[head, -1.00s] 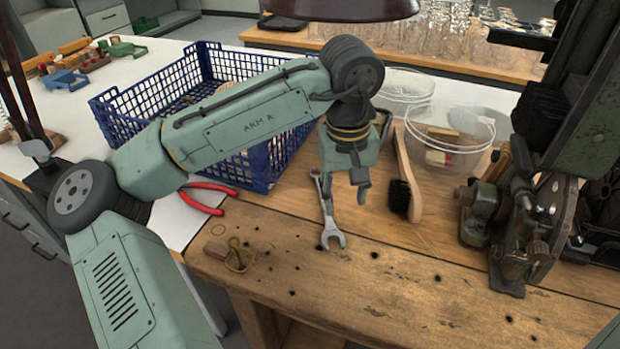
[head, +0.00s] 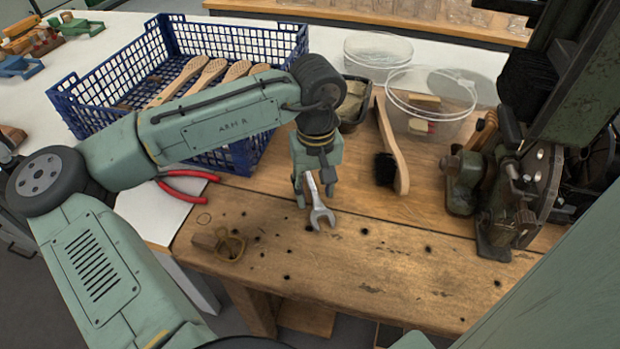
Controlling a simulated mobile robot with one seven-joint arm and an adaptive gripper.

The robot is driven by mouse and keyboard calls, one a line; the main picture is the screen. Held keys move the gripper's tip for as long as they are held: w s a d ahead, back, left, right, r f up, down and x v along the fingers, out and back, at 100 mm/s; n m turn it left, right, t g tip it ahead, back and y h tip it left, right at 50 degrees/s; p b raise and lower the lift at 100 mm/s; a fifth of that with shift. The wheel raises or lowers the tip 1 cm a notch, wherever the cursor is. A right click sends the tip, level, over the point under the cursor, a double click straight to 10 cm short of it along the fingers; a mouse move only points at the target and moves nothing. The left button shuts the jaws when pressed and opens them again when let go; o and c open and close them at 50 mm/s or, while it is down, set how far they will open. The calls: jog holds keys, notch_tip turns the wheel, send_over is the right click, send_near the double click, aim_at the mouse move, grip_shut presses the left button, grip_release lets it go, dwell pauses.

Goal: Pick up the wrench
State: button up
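The steel wrench (head: 319,211) lies on the wooden workbench (head: 370,270), its open jaw toward the front edge. Its far part is hidden behind and under my gripper. My gripper (head: 315,195) points down over the wrench, one finger on its left and the other on its right. The fingers look apart, with the shank between them. I cannot tell whether either finger touches it.
A wooden-handled brush (head: 397,150) lies right of my gripper. A dark tray (head: 354,105) and clear tubs (head: 430,120) stand behind. A blue crate (head: 95,100) with brushes, red-handled pliers (head: 185,180) and a dark machine (head: 510,190) flank the area.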

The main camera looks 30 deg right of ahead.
grip_shut()
dwell(0.5)
dwell(0.3)
